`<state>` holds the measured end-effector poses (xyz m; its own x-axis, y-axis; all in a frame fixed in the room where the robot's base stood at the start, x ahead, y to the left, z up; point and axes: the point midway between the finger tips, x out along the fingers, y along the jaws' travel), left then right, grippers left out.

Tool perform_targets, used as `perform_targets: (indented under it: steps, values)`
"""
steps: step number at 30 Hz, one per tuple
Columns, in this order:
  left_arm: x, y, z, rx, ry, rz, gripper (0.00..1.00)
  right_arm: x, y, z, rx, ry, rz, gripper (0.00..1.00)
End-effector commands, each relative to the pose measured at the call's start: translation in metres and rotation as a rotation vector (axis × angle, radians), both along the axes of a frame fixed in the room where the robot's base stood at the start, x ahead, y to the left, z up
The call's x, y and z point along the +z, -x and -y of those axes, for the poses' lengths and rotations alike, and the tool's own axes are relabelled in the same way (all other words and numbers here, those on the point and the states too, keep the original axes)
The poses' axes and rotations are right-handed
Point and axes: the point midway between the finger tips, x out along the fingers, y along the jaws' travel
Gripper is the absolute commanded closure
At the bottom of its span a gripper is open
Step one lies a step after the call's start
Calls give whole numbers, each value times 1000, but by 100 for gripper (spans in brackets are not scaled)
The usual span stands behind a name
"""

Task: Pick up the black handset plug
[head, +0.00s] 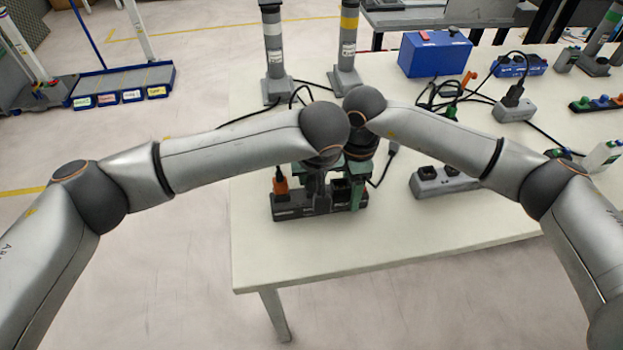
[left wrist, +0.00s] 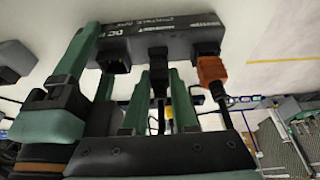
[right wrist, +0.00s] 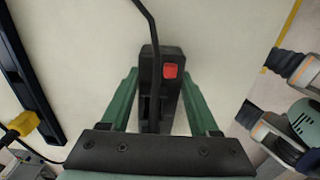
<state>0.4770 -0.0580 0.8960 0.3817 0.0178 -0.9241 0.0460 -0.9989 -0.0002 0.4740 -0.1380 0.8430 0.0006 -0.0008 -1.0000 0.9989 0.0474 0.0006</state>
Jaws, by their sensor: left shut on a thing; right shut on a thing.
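The black handset plug (left wrist: 158,86) is between the green fingers of my left gripper (left wrist: 160,82), which is shut on it. The plug's top meets the middle of the black power strip (left wrist: 172,40), apparently in a socket, and its cord runs down from it. My right gripper (right wrist: 155,90) is shut on the end of the strip that bears a red switch (right wrist: 170,71). In the head view the strip (head: 294,207) lies on the table near the front edge. My left gripper (head: 318,190) and right gripper (head: 356,190) are close together over it; the plug is hidden there.
An orange plug (head: 280,183) stands in the strip's left end, beside my left gripper. A grey socket block (head: 444,181) lies to the right. Two grey posts (head: 273,50) and a blue box (head: 434,56) stand behind. Loose black cords cross the table. The front right table area is clear.

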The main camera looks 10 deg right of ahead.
Motion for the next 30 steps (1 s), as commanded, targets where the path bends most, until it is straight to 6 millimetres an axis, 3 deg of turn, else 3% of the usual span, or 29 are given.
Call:
perform_targets:
  steps: [8, 21, 30]
  values:
    - [8, -1, 1, 0, 2, 2, 100, 0, 0, 0, 0, 0, 1, 100]
    - [87, 0, 1, -1, 2, 3, 100, 0, 0, 0, 0, 0, 0, 100]
    - [101, 0, 0, 0, 0, 0, 100, 0, 0, 0, 0, 0, 0, 100]
